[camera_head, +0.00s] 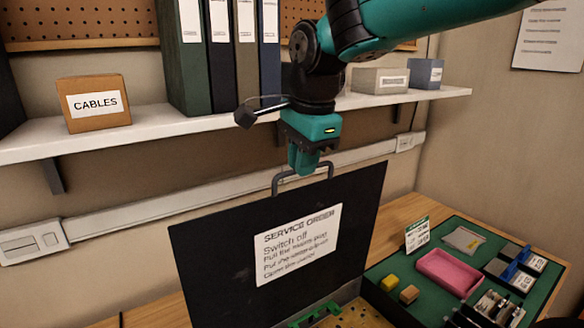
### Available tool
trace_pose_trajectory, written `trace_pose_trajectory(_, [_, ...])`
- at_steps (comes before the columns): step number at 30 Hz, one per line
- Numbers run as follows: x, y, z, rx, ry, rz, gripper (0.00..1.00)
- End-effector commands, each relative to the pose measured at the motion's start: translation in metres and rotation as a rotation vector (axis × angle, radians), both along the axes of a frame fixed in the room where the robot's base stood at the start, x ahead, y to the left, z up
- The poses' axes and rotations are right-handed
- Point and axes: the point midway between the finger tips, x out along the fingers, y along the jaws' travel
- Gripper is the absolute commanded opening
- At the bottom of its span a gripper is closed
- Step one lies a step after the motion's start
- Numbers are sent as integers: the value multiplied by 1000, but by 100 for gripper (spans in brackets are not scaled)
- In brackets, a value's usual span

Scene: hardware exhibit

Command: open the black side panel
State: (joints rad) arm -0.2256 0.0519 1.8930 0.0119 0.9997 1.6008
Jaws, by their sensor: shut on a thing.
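The black side panel (216,248) stands upright in the lower middle of the view, a little tilted in the picture. A white sheet headed "SERVICE ORDER" (298,243) is on its face. A dark bar handle (277,184) rises from its top edge. My gripper (304,168) points down and is shut on this handle. Its fingers hide the middle of the handle. Below the panel, part of a case interior with a green part (314,314) shows at the bottom edge.
A green mat (392,268) at right holds a pink tray (449,272), a yellow block (389,283) and small parts. A white shelf (190,130) with a "CABLES" box (94,103) and binders runs behind my arm.

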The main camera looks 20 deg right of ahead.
Motion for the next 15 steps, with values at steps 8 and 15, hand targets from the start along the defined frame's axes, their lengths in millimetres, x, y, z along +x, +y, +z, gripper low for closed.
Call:
trace_pose_trajectory(8, [-10, 0, -1, -2, 3, 5, 0])
trace_pose_trajectory(15, [-9, 3, -1, -3, 3, 7, 22])
